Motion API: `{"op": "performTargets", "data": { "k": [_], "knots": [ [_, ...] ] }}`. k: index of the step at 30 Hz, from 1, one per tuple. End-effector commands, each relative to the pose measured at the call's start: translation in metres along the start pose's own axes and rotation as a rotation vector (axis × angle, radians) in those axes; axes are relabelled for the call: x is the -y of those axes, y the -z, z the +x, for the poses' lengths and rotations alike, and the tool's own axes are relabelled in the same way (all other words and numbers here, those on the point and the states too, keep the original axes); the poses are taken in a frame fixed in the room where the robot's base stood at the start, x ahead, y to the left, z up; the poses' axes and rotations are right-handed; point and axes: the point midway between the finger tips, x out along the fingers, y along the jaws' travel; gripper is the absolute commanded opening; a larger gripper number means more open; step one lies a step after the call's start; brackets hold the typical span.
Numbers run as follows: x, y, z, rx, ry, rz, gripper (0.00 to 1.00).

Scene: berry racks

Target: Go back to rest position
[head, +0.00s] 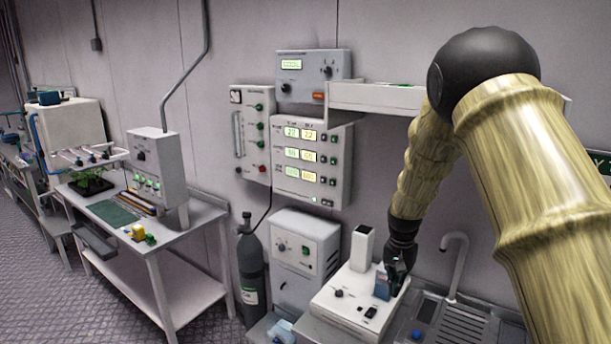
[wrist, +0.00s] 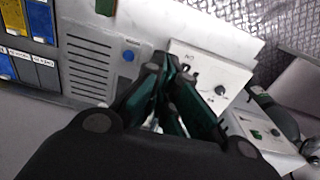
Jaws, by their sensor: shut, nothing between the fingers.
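My gripper (head: 398,278) hangs at the end of my wood-patterned arm, pointing down over the right side of a white bench instrument (head: 345,305). In the wrist view its dark green fingers (wrist: 163,72) are close together, with nothing seen held between them. In the head view a small blue item (head: 382,288) on the instrument appears just left of the fingers. I cannot tell whether they touch.
A steel sink with a curved tap (head: 455,262) is right of the gripper. A white shelf (head: 375,97) is on the wall behind my arm. Floor at lower left is clear.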

Motion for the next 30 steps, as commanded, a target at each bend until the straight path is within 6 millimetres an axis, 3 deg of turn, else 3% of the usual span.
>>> {"op": "performTargets", "data": {
  "k": [7,11,14,21,26,30],
  "knots": [
    [-0.017,-0.024,0.057,0.000,-0.009,-0.034,0.00],
    [-0.029,-0.043,0.102,0.003,-0.017,-0.066,0.00],
    [-0.043,-0.066,0.148,0.005,-0.025,-0.099,0.00],
    [-0.089,-0.143,0.255,0.008,-0.035,-0.199,0.00],
    [-0.124,-0.206,0.314,0.014,-0.036,-0.272,0.00],
    [-0.157,-0.268,0.356,0.021,-0.030,-0.339,0.00]
  ]
}}
